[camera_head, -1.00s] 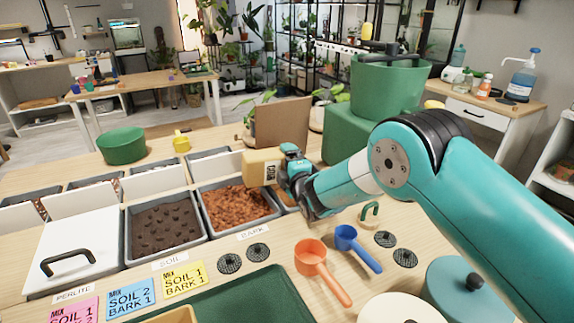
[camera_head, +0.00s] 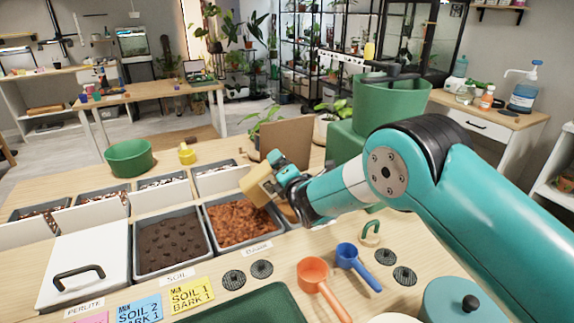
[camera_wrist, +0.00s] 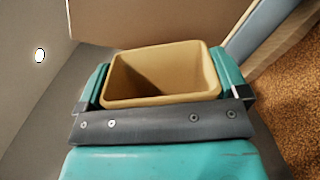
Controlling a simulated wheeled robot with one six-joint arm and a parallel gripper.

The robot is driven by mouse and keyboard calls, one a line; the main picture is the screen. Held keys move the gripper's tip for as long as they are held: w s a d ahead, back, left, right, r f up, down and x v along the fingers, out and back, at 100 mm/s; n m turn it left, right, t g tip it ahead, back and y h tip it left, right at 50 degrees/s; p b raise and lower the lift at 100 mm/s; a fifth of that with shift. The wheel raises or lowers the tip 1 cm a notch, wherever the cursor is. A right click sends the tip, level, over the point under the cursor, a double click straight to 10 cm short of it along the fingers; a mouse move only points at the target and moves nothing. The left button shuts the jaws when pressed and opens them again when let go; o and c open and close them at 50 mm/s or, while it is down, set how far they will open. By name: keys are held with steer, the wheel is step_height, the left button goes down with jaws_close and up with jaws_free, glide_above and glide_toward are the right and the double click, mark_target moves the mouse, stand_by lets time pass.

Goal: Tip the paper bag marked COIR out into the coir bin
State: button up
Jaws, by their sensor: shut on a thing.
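A tan paper bag (camera_head: 257,187) is in my gripper (camera_head: 277,184), which is shut on it. The bag is tilted, held above the right edge of the bark bin. In the wrist view the bag (camera_wrist: 202,78) sits between my gripper's fingers (camera_wrist: 161,88); its mouth is open, with shaded inner walls and no contents visible. No marking on it is readable now. I see no label reading COIR, so I cannot tell which bin is the coir bin; part of the bin area is hidden behind my gripper.
The bark bin (camera_head: 238,222) holds reddish chips; the soil bin (camera_head: 170,243) holds dark soil. A white lid (camera_head: 88,262) covers the perlite bin. Smaller bins stand behind. A brown board (camera_head: 287,138) and a green block (camera_head: 345,143) stand close behind my gripper. Scoops (camera_head: 316,275) lie in front.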

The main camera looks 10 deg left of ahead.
steer(key=shift+s+a+r+n+p, duration=0.1)
steer(key=shift+a+r+n+p, duration=0.05)
steer(key=shift+r+n+p, duration=0.4)
steer(key=shift+a+r+n+p, duration=0.1)
steer(key=shift+r+n+p, duration=0.35)
steer(key=shift+r+n, duration=0.1)
steer(key=n, duration=0.2)
steer(key=r+n, duration=0.1)
steer(key=n, duration=0.1)
steer(key=shift+s+a+r+n+p, duration=0.1)
steer(key=shift+a+n+p, duration=0.05)
steer(key=shift+n+p, duration=0.2)
steer(key=n, duration=0.2)
steer(key=shift+f+n, duration=0.3)
steer(key=shift+n, duration=0.05)
steer(key=shift+f+n, duration=0.1)
steer(key=shift+n, duration=1)
